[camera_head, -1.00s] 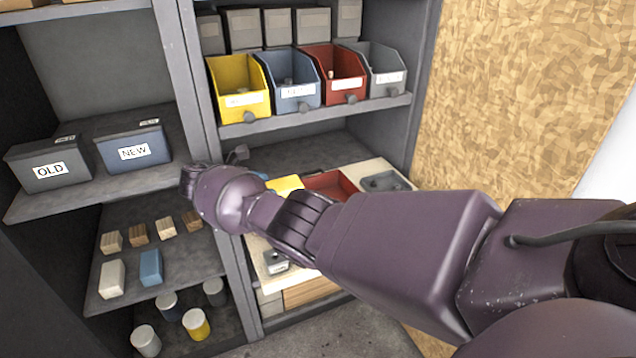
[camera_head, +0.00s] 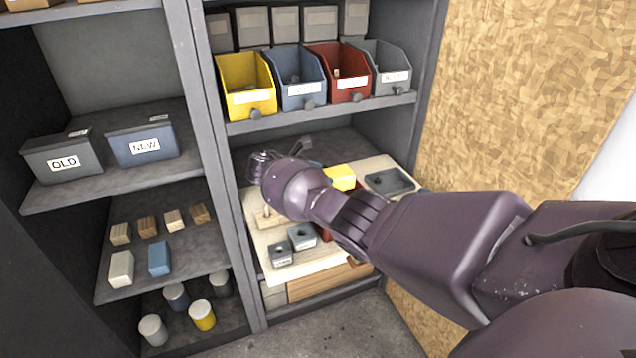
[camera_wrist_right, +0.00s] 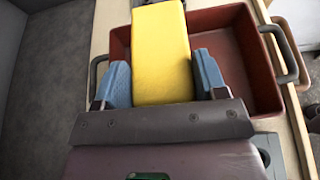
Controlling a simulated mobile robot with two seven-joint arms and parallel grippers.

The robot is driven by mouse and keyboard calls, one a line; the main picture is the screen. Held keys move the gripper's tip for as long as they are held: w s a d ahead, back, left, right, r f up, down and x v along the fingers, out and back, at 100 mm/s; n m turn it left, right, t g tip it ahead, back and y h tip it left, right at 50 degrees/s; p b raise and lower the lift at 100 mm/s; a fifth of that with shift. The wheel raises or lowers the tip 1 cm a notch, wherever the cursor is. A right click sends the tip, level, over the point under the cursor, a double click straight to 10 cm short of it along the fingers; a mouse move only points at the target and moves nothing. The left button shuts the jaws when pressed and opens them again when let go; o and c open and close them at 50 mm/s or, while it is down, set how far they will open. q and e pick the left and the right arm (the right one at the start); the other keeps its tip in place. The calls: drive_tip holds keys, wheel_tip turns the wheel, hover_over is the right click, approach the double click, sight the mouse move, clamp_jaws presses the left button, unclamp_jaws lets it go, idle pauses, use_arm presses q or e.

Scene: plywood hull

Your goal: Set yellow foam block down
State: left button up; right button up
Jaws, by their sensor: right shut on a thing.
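The yellow foam block (camera_head: 340,177) shows just beyond my right forearm in the head view. In the right wrist view the block (camera_wrist_right: 160,50) stands between the two blue fingers of my right gripper (camera_wrist_right: 163,78), which is shut on it. Behind the block is a red tray (camera_wrist_right: 232,22) with dark handles; the block overlaps the tray's left part in that view. Whether the block touches the tray or hangs above it I cannot tell. In the head view my arm hides most of the tray and the gripper's fingers. My left gripper is not in view.
The light board (camera_head: 262,240) on the lower right shelf carries small grey blocks (camera_head: 302,236) and a dark grey tray (camera_head: 389,181). Coloured bins (camera_head: 247,100) stand on the shelf above. A grey upright (camera_head: 215,180) separates this bay from the left shelves.

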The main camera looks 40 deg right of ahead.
wheel_tip(320, 180, down, 2)
drive_tip(key=shift+f+b, duration=0.25)
drive_tip(key=shift+b, duration=0.05)
drive_tip(key=shift+f, duration=0.15)
drive_tip(key=shift+r, duration=0.35)
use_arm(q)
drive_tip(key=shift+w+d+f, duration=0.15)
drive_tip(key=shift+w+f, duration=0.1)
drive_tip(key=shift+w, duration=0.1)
use_arm(e)
drive_tip(key=shift+f, duration=0.45)
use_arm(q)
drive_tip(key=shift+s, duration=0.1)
use_arm(e)
drive_tip(key=shift+f, duration=0.2)
drive_tip(key=o, duration=0.9)
